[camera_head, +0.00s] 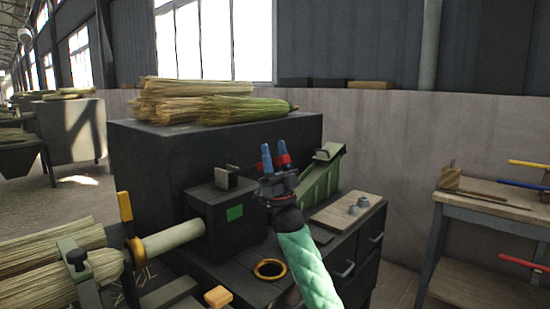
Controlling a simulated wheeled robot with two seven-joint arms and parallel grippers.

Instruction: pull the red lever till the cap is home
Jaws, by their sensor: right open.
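My right gripper (274,152) reaches in from the bottom on a green quilted sleeve. Its two blue-tipped fingers point up, apart, with nothing seen between them. It shows in front of the dark machine box (228,212) with the green square. I cannot make out the cap for sure. A pale roller (174,238) runs from the box to a straw bundle (60,262) at the left. My left gripper is not in view.
Straw bundles (245,109) lie on the dark cabinet (150,160). A green chute (320,180) and a board (336,219) with small grey parts are right of the gripper. An orange ring (270,279) lies in front. A side table (490,190) with tools stands at right.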

